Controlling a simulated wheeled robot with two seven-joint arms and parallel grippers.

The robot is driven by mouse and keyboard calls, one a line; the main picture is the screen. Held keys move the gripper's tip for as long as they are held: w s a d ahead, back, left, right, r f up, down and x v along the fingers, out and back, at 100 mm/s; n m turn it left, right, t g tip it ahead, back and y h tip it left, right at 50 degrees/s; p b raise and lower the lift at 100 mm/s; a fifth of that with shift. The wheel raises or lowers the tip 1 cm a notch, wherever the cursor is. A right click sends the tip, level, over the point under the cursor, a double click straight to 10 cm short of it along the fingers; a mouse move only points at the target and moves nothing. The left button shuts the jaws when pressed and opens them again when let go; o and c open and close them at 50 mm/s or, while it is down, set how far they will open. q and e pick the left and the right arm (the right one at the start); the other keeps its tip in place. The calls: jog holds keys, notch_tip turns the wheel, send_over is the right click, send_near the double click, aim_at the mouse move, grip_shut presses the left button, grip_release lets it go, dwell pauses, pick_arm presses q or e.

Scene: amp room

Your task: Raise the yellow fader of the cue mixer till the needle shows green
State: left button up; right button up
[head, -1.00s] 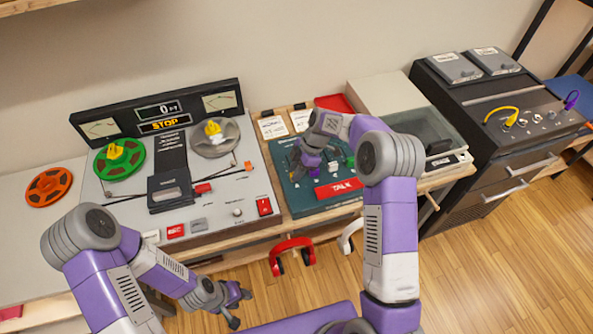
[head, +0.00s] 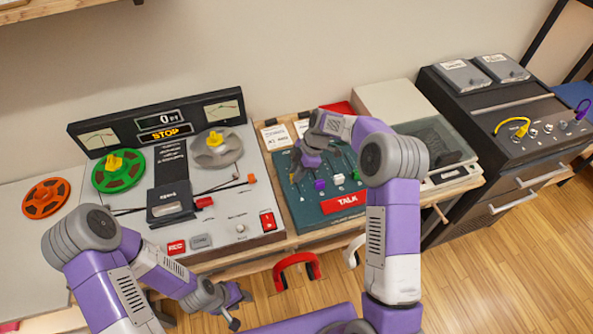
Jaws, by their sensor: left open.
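The cue mixer (head: 352,209) is a dark teal panel on the desk with a red TALK key (head: 343,202). A purple fader cap (head: 320,184) and a white fader cap (head: 338,179) show on it. I cannot make out the yellow fader; my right gripper covers the mixer's left and upper part. No needle on the mixer is readable. My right gripper (head: 300,173) points down over the mixer's left side, and its fingertips are too small to tell open from shut. My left gripper (head: 239,308) is open and empty, low in front of the desk.
A tape deck (head: 250,198) with green and grey reels and two meters stands left of the mixer. A turntable (head: 440,150) and a black cabinet (head: 520,150) stand right. Red headphones (head: 297,264) hang at the desk's front edge. Floor is clear at the right.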

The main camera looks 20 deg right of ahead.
jog(key=o, duration=0.4)
jog(key=shift+w, duration=0.1)
jog(key=p+v, duration=0.1)
jog(key=v, duration=0.6)
jog(key=shift+d+r+p, duration=0.15)
jog(key=shift+r+p, duration=0.1)
jog(key=shift+p, duration=0.05)
jog(key=shift+r, duration=0.1)
